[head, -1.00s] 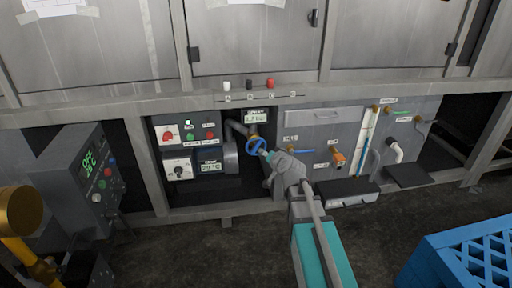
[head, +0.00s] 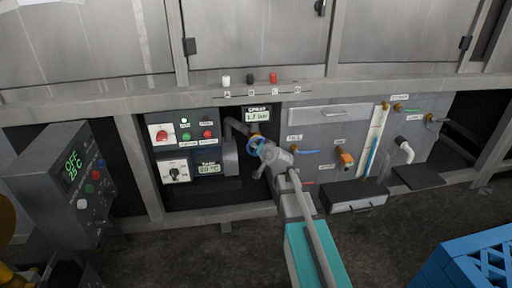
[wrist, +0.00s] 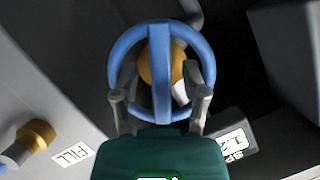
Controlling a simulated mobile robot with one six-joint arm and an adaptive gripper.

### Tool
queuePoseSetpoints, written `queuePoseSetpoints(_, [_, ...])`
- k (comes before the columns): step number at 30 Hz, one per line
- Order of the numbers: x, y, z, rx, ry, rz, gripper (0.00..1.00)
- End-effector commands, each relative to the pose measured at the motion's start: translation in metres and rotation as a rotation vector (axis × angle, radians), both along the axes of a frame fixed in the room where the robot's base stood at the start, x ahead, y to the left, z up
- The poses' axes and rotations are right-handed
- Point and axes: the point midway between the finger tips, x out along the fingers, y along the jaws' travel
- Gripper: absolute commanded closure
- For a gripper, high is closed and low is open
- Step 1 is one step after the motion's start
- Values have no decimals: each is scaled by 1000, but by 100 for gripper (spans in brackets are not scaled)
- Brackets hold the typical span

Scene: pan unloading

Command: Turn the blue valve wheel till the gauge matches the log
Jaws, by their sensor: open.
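The blue valve wheel (head: 254,147) sits in the dark bay at the middle of the panel, partly hidden by my gripper (head: 264,151). In the wrist view the wheel (wrist: 160,70) faces me, with a broad spoke across its ring and a brass part behind it. My gripper (wrist: 161,96) is open, with one finger at each lower side of the ring; I cannot tell whether they touch it. The spray gauge (head: 257,115) hangs above the wheel and seems to read about 1.2 bar. Part of a display (wrist: 235,142) shows in the wrist view. No log is readable.
A switch panel (head: 185,133) is left of the bay. A grey control box (head: 62,170) with a green display stands at far left. Pipes and an orange valve (head: 346,158) are to the right. A blue crate (head: 470,265) stands at lower right.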

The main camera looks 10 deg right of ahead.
Motion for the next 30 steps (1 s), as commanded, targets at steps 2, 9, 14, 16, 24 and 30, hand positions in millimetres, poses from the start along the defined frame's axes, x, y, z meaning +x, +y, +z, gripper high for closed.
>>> queuePoseSetpoints(2, [1, 1, -1, 0, 0, 1, 43])
queuePoseSetpoints(9, [1, 2, -1, 0, 0, 2, 43])
queuePoseSetpoints(14, [1, 3, -1, 0, 0, 2, 58])
queuePoseSetpoints(16, [1, 3, -1, 0, 0, 2, 71])
queuePoseSetpoints(24, [1, 3, -1, 0, -1, 3, 100])
queuePoseSetpoints(30, [1, 4, -1, 5, 0, 5, 100])
